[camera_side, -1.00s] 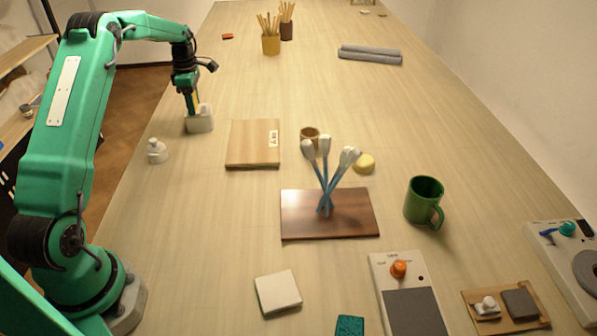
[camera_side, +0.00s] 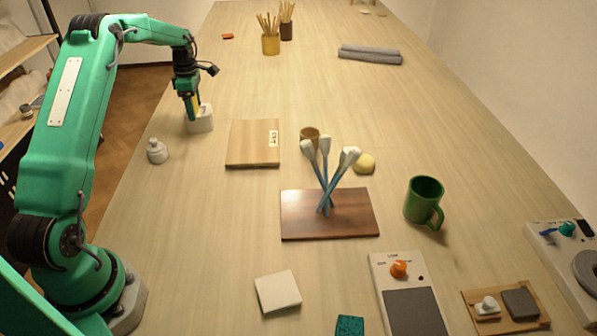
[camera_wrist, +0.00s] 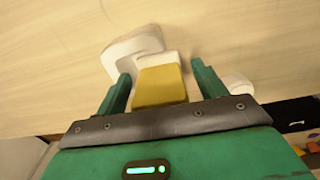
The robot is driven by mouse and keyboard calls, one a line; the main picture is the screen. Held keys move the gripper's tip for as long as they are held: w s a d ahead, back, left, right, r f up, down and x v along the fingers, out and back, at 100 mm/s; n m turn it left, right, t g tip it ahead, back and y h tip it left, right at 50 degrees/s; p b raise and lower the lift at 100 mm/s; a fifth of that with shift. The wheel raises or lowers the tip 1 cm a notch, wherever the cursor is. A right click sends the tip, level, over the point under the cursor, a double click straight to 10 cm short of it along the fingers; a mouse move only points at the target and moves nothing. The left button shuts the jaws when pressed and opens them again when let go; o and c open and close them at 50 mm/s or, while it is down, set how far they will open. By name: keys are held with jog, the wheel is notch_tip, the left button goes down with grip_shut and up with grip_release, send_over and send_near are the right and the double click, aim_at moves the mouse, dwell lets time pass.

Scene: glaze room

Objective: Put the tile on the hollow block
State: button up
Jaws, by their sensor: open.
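The tile (camera_wrist: 160,85) is yellow with a pale band at its far end. In the wrist view it lies between my fingers. In the side view it shows as a small yellow patch (camera_side: 196,104) over the hollow block (camera_side: 200,124), a pale grey-white block at the left of the table. The block also shows in the wrist view (camera_wrist: 121,52), beyond the tile's pale end. My gripper (camera_wrist: 160,71) is open, with a finger on each side of the tile. The tile's lower end seems to meet the block, but I cannot tell exactly how it rests.
A small white jar (camera_side: 157,152) stands nearby at the left edge. A wooden board (camera_side: 253,145) lies to the block's right. Brushes (camera_side: 325,180) stand on a dark board, and a green mug (camera_side: 424,200) is further right.

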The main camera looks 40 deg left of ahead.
jog(key=shift+r, duration=0.15)
notch_tip(320, 180, up, 12)
dwell(0.6)
dwell(0.5)
jog(key=shift+d+r, duration=0.2)
jog(key=s+d+r+m+t, duration=0.1)
jog(key=s+d+r+m, duration=0.25)
jog(key=d, duration=0.35)
jog(key=s+d+r+m+t, duration=0.1)
jog(key=s+d+r+m, duration=0.1)
jog(key=d+r+m, duration=0.4)
jog(key=s+d+r+m+t, duration=0.1)
jog(key=s+d+r+m, duration=0.2)
jog(key=d, duration=0.5)
jog(key=s+d+f+m+t, duration=0.1)
jog(key=s+d+f+m, duration=0.2)
jog(key=s+d+m, duration=0.3)
jog(key=s+d+f+m+t, duration=0.1)
jog(key=s+d+f+m, duration=0.3)
jog(key=s+d+m, duration=0.3)
jog(key=s+m, duration=0.1)
jog(key=s, duration=0.3)
jog(key=shift+s+t, duration=0.25)
jog(key=shift+t, duration=0.05)
